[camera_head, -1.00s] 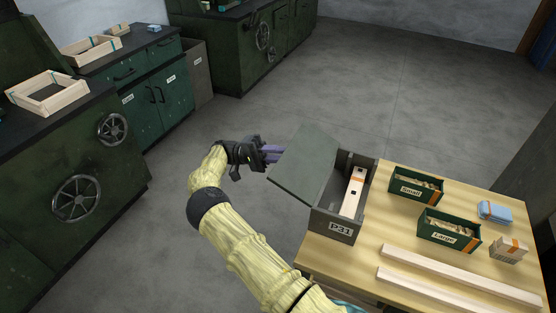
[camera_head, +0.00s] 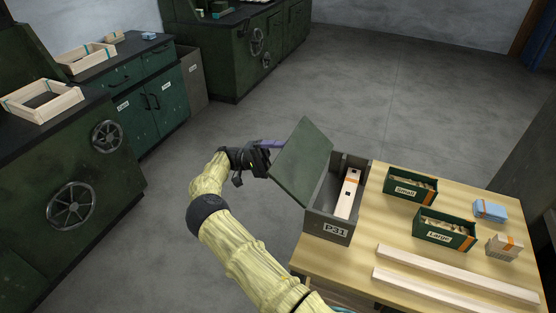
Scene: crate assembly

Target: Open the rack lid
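The rack (camera_head: 330,228), a grey box labelled P31, stands on the left end of the wooden table. Its green-grey lid (camera_head: 302,165) stands open, tilted up and out to the left of the box. Inside the rack is a pale wooden piece (camera_head: 347,194) with an orange band. My gripper (camera_head: 270,155) is to the left of the lid, at its outer side. Its purple fingers partly disappear behind the lid, so I cannot tell whether they touch it or how far apart they are.
On the table (camera_head: 378,222) are a green Small bin (camera_head: 409,190), a green Large bin (camera_head: 443,232), a blue pack (camera_head: 489,210), a small banded block stack (camera_head: 503,247) and two long wooden strips (camera_head: 455,275). Floor left of the table is clear.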

